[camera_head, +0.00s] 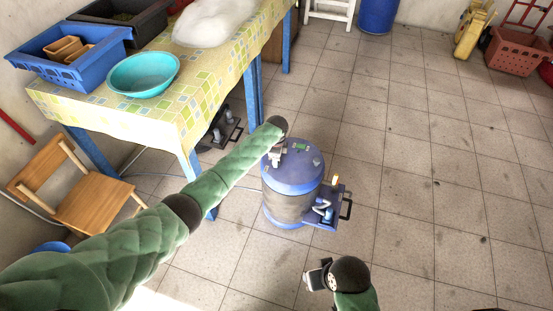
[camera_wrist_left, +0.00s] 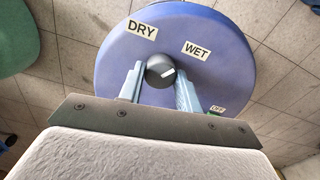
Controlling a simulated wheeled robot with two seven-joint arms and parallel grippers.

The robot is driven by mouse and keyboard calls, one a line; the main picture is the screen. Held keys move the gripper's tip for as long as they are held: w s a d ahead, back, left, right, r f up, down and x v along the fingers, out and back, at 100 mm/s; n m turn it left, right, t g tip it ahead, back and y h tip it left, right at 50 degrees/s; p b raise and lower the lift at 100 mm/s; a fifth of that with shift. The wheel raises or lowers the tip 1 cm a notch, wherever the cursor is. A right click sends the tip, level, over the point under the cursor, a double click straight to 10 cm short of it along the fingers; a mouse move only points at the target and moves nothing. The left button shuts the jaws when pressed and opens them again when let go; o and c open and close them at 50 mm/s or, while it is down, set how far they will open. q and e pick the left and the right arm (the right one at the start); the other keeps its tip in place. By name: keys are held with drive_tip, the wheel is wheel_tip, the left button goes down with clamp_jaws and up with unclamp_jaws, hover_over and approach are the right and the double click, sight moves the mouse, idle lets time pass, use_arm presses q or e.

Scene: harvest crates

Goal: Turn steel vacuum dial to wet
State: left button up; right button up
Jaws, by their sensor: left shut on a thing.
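The vacuum (camera_head: 290,205) is a blue drum with a dull grey-brown band, standing upright on the tiled floor beside the table. In the left wrist view its round blue lid (camera_wrist_left: 225,75) carries white DRY, WET and OFF labels. The dark dial (camera_wrist_left: 158,66) sits on the lid, its white pointer aimed right and slightly up, between WET and OFF and nearer WET. My left gripper (camera_head: 275,157) is at the lid top, its fingers (camera_wrist_left: 160,80) shut on the dial from both sides. My right gripper (camera_head: 318,277) hangs apart from the drum, at the bottom; its opening is unclear.
A table (camera_head: 205,85) with a patterned cloth stands left of the vacuum, bearing a blue crate (camera_head: 75,75) and a turquoise basin (camera_head: 143,75). A wooden chair (camera_head: 85,200) is at the left. A blue fitting with a handle (camera_head: 325,210) adjoins the drum.

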use_arm(q)
drive_tip(key=o, duration=1)
drive_tip(key=shift+r, duration=3.9)
use_arm(e)
drive_tip(key=shift+a+f, duration=0.4)
drive_tip(key=shift+w+r, duration=0.1)
drive_tip(key=shift+w, duration=0.1)
